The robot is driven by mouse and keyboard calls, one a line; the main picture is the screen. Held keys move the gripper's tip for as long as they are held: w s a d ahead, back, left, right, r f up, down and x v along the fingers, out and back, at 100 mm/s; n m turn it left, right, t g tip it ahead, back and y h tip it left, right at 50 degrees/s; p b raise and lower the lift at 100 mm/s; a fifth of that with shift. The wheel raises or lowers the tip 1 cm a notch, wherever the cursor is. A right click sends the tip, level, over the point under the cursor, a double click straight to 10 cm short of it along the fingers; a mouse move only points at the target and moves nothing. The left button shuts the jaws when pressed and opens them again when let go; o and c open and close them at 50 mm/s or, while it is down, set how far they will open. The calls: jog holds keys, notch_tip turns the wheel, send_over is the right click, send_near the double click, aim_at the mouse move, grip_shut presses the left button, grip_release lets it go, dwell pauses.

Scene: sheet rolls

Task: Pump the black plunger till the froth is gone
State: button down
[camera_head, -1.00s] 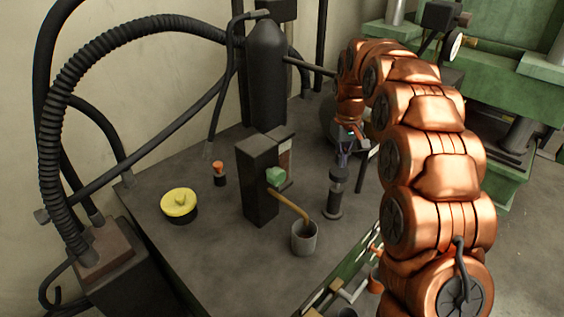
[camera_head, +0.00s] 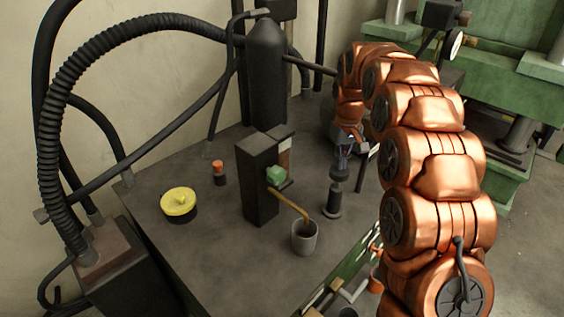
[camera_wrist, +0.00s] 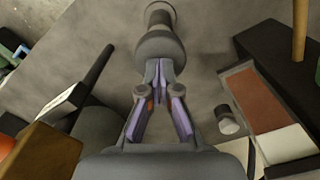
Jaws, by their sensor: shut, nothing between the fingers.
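The black plunger (camera_head: 339,172) stands upright on the dark bench, with a thin rod below its knob and a wider base (camera_head: 332,206). In the wrist view its rounded knob (camera_wrist: 160,46) lies just beyond my fingertips. My gripper (camera_head: 344,150) is shut and empty right above the knob; I cannot tell whether it touches. It also shows in the wrist view (camera_wrist: 159,68). A black box (camera_head: 257,182) with a green knob (camera_head: 276,174) stands left of the plunger. Its reddish and whitish panel (camera_wrist: 252,98) shows in the wrist view; I cannot make out froth.
An amber spout (camera_head: 290,203) runs from the box to a grey cup (camera_head: 304,238). A yellow lidded pot (camera_head: 179,205) and an orange-topped bottle (camera_head: 219,173) stand further left. A dark cylinder (camera_head: 267,75) stands at the back. The front-left bench top is clear.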

aim_at(339, 173)
jog(key=shift+f+b, duration=0.9)
jog(key=shift+f, duration=1.6)
jog(key=shift+r, duration=0.2)
jog(key=shift+r+p, duration=0.75)
jog(key=shift+r, duration=2.15)
notch_tip(339, 173, up, 6)
jog(key=shift+p, duration=0.95)
